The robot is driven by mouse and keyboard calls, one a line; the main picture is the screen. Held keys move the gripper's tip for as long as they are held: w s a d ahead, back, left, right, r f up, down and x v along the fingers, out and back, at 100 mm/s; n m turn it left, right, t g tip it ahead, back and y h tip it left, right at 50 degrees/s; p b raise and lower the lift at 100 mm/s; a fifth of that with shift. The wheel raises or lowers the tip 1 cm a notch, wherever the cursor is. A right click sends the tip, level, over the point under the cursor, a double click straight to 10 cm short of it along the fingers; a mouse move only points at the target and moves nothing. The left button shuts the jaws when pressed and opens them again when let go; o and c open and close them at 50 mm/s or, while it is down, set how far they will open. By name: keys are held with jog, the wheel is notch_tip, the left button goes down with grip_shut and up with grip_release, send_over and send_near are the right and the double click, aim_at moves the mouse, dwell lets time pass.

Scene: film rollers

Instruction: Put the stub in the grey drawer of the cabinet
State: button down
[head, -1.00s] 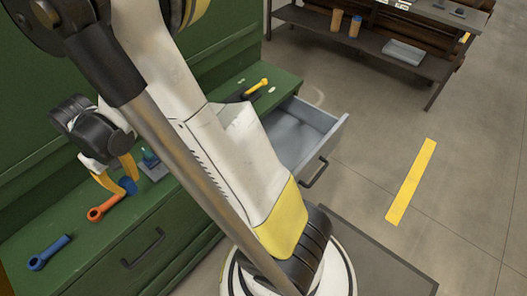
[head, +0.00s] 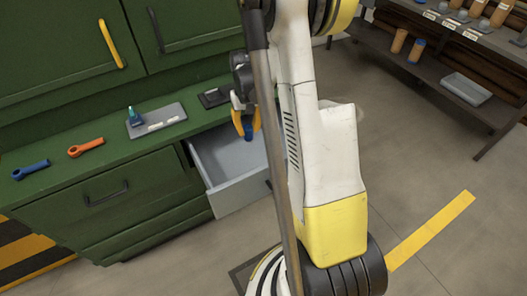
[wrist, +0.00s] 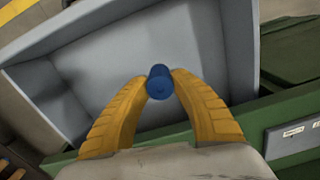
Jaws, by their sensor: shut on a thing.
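The stub is a small blue cylinder (wrist: 159,82); it also shows in the head view (head: 247,131). My gripper (head: 247,122) has yellow fingers and is shut on the stub, with one finger on each side of it in the wrist view (wrist: 159,84). The grey drawer (head: 222,160) of the green cabinet (head: 125,215) is pulled out and looks empty. In the wrist view the drawer's inside (wrist: 100,70) lies behind the stub. The stub is held over the drawer opening; its exact height above the floor of the drawer is hard to tell. My arm hides the drawer's right part in the head view.
A shelf rack (head: 430,65) stands at the back right. Open floor lies at right.

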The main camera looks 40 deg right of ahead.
jog(key=s+d+f+m+b, duration=0.1)
jog(key=s+d+f+b, duration=0.1)
jog(key=d+f, duration=0.35)
jog(key=b, duration=0.5)
send_over(265, 159)
notch_tip(265, 159, down, 10)
jog(key=shift+r, duration=0.25)
jog(key=c, duration=1.1)
grip_release()
jog(key=shift+c, duration=0.2)
